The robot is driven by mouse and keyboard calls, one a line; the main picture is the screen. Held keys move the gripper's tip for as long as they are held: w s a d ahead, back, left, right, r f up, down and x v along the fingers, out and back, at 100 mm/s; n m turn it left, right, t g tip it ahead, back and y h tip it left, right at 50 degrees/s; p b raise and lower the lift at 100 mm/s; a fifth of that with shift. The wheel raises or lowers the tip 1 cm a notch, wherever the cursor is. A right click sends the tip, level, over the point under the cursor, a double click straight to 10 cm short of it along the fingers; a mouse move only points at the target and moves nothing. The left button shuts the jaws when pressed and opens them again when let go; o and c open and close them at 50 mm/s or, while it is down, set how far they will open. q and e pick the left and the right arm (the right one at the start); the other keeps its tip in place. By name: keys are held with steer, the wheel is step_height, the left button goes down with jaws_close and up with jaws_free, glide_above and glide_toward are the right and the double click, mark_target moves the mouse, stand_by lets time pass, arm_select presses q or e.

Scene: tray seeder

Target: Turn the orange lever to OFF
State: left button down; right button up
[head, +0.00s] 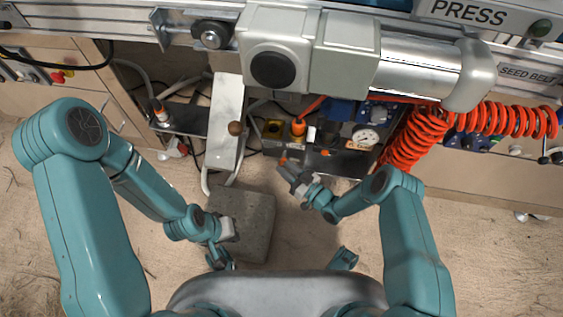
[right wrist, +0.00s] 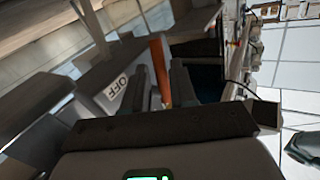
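The orange lever (right wrist: 160,70) stands up between the two dark fingers of my right gripper (right wrist: 163,88) in the right wrist view. The fingers lie close along both of its sides, and its lower end is hidden by the gripper. A white OFF label (right wrist: 117,88) is just left of the lever in that view. In the head view, my right gripper (head: 286,166) is at the front edge of the dark panel under the press, with a small orange tip of the lever (head: 283,161) at its fingers. My left gripper (head: 220,260) hangs low, away from the lever, its fingers too small to judge.
A yellow-and-orange fitting (head: 298,128) and a pressure gauge (head: 366,137) sit behind the lever. A coiled orange hose (head: 405,140) hangs to the right. A grey slab (head: 245,215) lies on the floor near my left gripper.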

steer(key=shift+w+a, duration=0.15)
steer(key=shift+w, duration=0.05)
jaws_close()
steer(key=n+g+h+p, duration=0.1)
steer(key=h+p, duration=0.1)
steer(key=shift+s+d+r+n+g+p, duration=0.1)
steer(key=shift+d+r+n+g+p, duration=0.2)
steer(key=shift+d+n+g, duration=0.1)
jaws_free()
